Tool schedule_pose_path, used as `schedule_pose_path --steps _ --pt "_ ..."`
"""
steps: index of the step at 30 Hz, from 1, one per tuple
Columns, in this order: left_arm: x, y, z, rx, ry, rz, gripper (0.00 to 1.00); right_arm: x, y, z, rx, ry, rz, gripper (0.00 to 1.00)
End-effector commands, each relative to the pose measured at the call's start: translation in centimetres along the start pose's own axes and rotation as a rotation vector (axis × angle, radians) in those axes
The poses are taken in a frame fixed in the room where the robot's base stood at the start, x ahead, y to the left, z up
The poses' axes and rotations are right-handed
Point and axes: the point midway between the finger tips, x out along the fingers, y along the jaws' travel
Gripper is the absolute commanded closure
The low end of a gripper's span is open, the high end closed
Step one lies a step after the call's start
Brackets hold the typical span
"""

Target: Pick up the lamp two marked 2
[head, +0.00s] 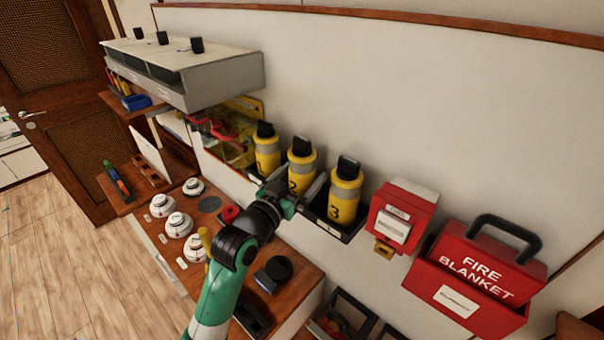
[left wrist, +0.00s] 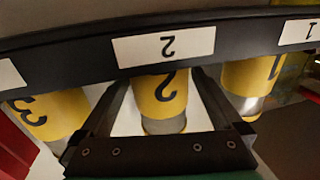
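Lamp two (head: 302,162) is a yellow cylinder with a black top and a 2 on its side. It stands upright in the wall rack (head: 342,232) between lamp one (head: 266,152) and lamp three (head: 345,195). In the left wrist view, lamp two (left wrist: 162,98) appears upside down behind the rack's "2" label. My left gripper (head: 297,192) is at lamp two, and its fingers (left wrist: 163,100) lie on either side of it with gaps showing. It looks open. The gripper covers lamp two's lower part in the head view. My right gripper is not in view.
Lamps one (left wrist: 252,80) and three (left wrist: 50,112) stand close outside the fingers. A red box (head: 402,215) and fire blanket case (head: 475,275) are on the wall to the right. White detectors (head: 179,224) sit on the wooden counter below. A grey cabinet (head: 185,70) hangs upper left.

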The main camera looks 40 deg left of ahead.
Motion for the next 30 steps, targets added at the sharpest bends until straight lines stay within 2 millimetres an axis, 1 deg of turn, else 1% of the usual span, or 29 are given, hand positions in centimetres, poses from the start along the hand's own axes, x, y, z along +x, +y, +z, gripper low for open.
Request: schedule_pose_path --steps 1,2,3,5,6,8,9,11,12,16,17,26,30 --pt "-0.01 -0.01 0.02 0.000 0.000 0.000 0.07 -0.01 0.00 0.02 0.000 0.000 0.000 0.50" --pt "-0.02 -0.01 0.02 0.000 0.000 0.000 0.13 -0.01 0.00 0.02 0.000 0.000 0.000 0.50" --pt "-0.02 -0.01 0.02 0.000 0.000 0.000 0.20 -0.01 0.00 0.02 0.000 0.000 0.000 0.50" --pt "-0.02 -0.01 0.02 0.000 0.000 0.000 0.31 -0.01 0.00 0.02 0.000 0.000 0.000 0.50" --pt "-0.03 -0.01 0.02 0.000 0.000 0.000 0.38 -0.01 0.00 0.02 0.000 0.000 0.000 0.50" --pt "-0.03 -0.01 0.02 0.000 0.000 0.000 0.49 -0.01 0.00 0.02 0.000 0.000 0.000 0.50" --pt "-0.03 -0.01 0.02 0.000 0.000 0.000 0.56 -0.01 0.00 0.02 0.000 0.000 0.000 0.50" --pt "-0.03 -0.01 0.02 0.000 0.000 0.000 0.67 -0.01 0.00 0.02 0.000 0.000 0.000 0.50" --pt "-0.04 -0.01 0.02 0.000 0.000 0.000 0.74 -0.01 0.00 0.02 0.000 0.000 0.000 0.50" --pt "-0.04 -0.01 0.02 0.000 0.000 0.000 0.97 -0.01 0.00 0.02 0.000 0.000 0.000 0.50" --pt "-0.04 -0.01 0.03 0.000 0.000 0.000 1.00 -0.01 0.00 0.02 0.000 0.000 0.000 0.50" --pt "-0.05 -0.01 -0.19 0.000 0.004 0.000 1.00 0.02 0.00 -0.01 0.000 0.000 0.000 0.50" --pt "-0.02 0.06 -0.64 0.000 0.004 0.001 1.00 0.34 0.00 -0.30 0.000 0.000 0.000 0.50"
